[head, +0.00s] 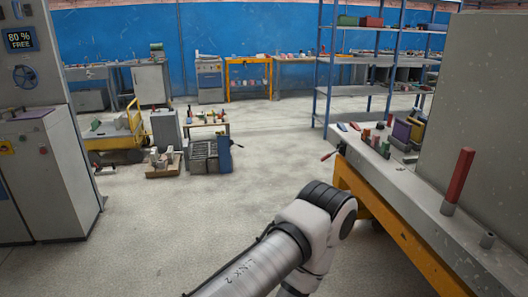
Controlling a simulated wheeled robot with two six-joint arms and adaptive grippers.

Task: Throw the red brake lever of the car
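A thick red bar (459,173) stands up, leaning slightly, from a grey socket on the grey top of the orange-framed bench or car (425,215) at the right. A smaller lever with a red tip (327,157) sticks out at the far left corner of that same frame. I cannot tell which of the two is the brake lever. One of my arms reaches in from the bottom middle and bends near the orange frame, apart from both red parts. Neither of my grippers is in view.
An upright grey panel (480,90) rises behind the red bar. Several small tools and blocks (380,140) lie at the bench's far end. A grey cabinet (45,170) stands at the left, with a yellow cart (115,138) beyond. The floor (180,220) between is clear.

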